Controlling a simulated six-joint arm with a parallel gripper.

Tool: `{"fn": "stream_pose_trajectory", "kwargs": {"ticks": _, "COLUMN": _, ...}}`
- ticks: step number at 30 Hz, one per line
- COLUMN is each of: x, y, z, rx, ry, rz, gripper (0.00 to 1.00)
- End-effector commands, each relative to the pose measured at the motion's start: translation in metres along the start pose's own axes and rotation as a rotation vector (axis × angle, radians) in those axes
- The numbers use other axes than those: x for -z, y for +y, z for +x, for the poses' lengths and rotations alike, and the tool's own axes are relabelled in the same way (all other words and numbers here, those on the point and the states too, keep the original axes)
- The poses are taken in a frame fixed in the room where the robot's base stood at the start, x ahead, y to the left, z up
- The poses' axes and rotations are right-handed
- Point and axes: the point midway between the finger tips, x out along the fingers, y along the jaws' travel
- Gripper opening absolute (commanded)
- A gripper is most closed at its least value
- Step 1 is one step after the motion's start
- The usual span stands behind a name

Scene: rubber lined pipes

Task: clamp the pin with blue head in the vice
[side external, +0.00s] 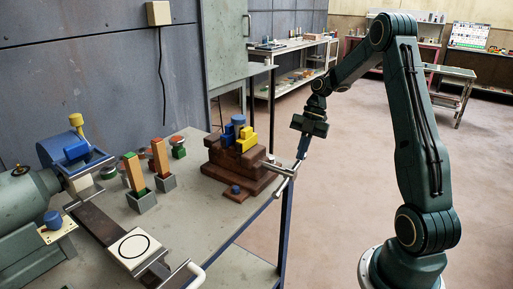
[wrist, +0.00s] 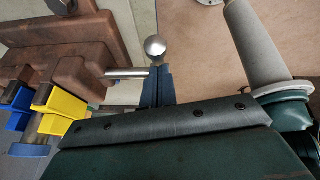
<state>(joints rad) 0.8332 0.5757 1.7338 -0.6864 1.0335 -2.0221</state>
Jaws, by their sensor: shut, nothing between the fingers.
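The brown vice (side external: 222,170) stands at the table's right edge, with a yellow jaw block (side external: 246,141) and a blue jaw block (side external: 228,132) on top. A blue round head (side external: 238,119), apparently the pin's, shows above the blocks; its shaft is hidden. In the wrist view, the yellow block (wrist: 62,112) and blue block (wrist: 18,108) are at the left, with a blue-grey rounded piece (wrist: 28,151) below them. My gripper (side external: 301,157) is shut and empty at the vice's metal handle (side external: 280,168). Its fingers (wrist: 157,85) are beside the handle's ball end (wrist: 155,47); contact is unclear.
Orange blocks (side external: 134,172) in grey holders stand left of the vice. A green machine (side external: 25,205) and a white plate with a black ring (side external: 134,247) are farther left. A blue knob (side external: 235,189) sits on the vice's base.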

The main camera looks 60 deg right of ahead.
Motion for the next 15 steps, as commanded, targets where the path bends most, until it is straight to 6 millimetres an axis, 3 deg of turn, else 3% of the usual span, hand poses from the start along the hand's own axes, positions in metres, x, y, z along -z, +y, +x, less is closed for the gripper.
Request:
{"fn": "stream_pose_trajectory", "kwargs": {"ticks": 8, "x": 0.000, "y": 0.000, "z": -0.002, "rx": 0.000, "ry": 0.000, "rz": 0.000, "gripper": 0.00}}
{"fn": "stream_pose_trajectory", "kwargs": {"ticks": 15, "x": -0.001, "y": 0.000, "z": -0.021, "rx": -0.002, "ry": -0.001, "rz": 0.002, "gripper": 0.00}}
